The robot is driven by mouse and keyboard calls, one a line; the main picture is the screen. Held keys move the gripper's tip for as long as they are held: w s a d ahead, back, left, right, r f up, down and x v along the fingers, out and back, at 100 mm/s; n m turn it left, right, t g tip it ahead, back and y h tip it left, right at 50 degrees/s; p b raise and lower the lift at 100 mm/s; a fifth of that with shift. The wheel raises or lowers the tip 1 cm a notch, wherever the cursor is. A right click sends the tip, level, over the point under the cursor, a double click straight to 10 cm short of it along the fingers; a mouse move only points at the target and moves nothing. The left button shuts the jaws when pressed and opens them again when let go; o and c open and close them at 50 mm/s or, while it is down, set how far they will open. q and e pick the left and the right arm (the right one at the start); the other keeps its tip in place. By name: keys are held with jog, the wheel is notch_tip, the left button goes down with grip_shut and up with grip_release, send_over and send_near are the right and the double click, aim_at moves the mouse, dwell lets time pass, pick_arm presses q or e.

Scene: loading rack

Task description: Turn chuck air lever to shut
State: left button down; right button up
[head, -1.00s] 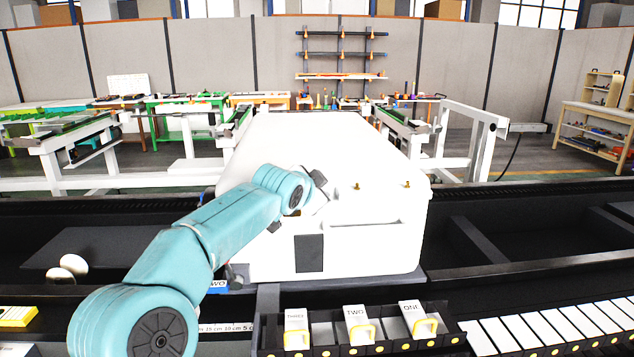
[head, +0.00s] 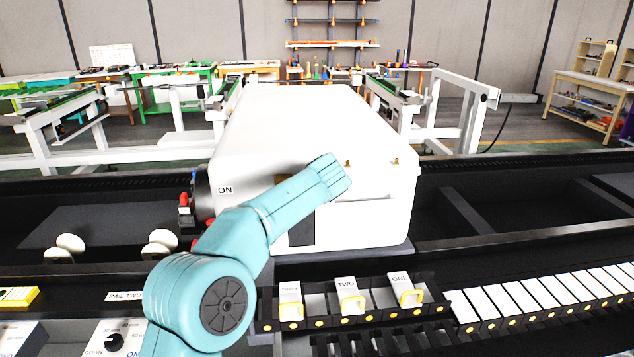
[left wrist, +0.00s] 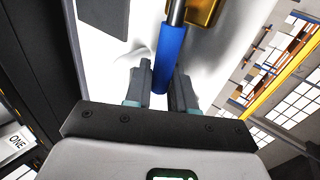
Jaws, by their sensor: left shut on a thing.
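The chuck air lever shows in the left wrist view as a blue handle (left wrist: 168,55) on a grey rod, next to a brass part (left wrist: 205,10). My left gripper (left wrist: 162,70) has its two grey fingers shut on the blue handle, one on each side. In the head view my left arm lies across the front of the white machine (head: 385,220). It hides the gripper and the lever there. My right gripper is not in view.
An "ON" label (head: 225,189) is on the machine's left side. A black rack with handled slots marked ONE (head: 400,279) and TWO (head: 346,283) stands below its front. White knobs (head: 160,243) are at the left. The dark bay at the right (head: 520,200) looks clear.

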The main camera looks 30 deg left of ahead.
pick_arm(q)
jog(key=shift+a+f, duration=0.1)
dwell(0.5)
jog(key=c, duration=1.1)
grip_release()
jog(key=shift+a, duration=0.1)
